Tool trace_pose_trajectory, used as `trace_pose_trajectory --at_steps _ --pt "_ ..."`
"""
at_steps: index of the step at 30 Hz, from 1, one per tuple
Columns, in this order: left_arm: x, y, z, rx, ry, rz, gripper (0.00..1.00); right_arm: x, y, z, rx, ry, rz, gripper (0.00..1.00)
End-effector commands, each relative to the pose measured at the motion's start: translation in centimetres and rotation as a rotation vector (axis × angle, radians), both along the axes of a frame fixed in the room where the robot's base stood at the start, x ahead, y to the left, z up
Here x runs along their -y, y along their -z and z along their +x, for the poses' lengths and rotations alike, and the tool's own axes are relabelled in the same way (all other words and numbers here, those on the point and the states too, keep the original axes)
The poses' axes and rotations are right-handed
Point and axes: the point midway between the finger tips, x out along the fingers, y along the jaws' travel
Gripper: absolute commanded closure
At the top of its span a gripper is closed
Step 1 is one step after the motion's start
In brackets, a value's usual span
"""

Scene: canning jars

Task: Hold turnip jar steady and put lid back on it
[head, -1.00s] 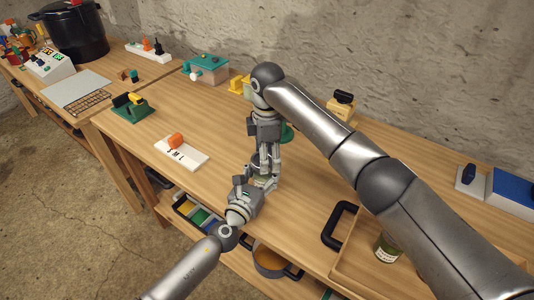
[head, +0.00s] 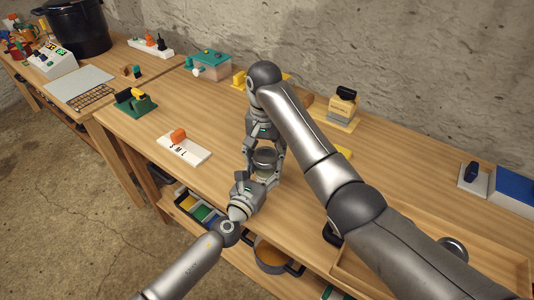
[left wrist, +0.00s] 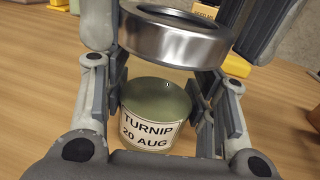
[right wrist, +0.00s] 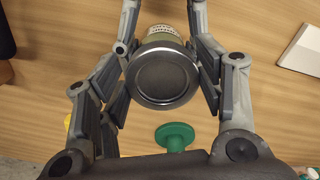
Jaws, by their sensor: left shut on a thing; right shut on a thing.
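The turnip jar (left wrist: 150,125), labelled "TURNIP 20 AUG", stands upright between the fingers of my left gripper (left wrist: 165,110), which is shut on it. In the head view the jar (head: 264,178) is partly hidden by fingers. The lid (left wrist: 175,40), a round metal ring with a dark top, is above the jar with a visible gap in the left wrist view. My right gripper (head: 265,155) is shut on the lid from above. In the right wrist view the lid (right wrist: 163,77) covers most of the jar, and the jar's label shows beyond it.
A green knobbed piece (right wrist: 175,136) is on the table near the grippers. A white S-M-L board (head: 185,148) lies to the left. A wooden tray (head: 365,278) with a round lidded jar (head: 453,246) is at the right.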

Motion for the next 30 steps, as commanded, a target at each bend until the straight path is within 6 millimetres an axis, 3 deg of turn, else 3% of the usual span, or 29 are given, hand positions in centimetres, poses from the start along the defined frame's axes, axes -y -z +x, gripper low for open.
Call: trace_pose_trajectory --at_steps 6,10,15,23,24,28,30 --pt "0.09 0.11 -0.1 -0.001 0.003 0.002 1.0 -0.59 -0.16 0.24 0.002 0.426 0.004 0.48" --pt "0.09 0.12 -0.11 -0.001 0.003 0.002 1.0 -0.66 -0.17 0.42 0.003 0.617 0.004 0.48" --pt "0.1 0.14 -0.11 -0.002 0.003 0.002 1.0 -0.6 -0.13 0.53 0.005 0.724 0.001 0.48" --pt "0.1 0.15 -0.12 -0.002 0.003 0.002 1.0 -0.56 -0.13 0.56 0.006 0.728 0.001 0.48" --pt "0.1 0.15 -0.12 -0.002 0.003 0.002 1.0 -0.56 -0.14 0.57 0.007 0.728 0.001 0.35" --pt "0.1 0.16 -0.12 -0.002 0.003 0.002 1.0 -0.57 -0.11 0.53 0.005 0.727 0.0 0.19" --pt "0.08 0.15 -0.11 -0.003 0.003 0.001 1.0 -0.57 -0.08 0.51 0.005 0.726 0.0 0.17"
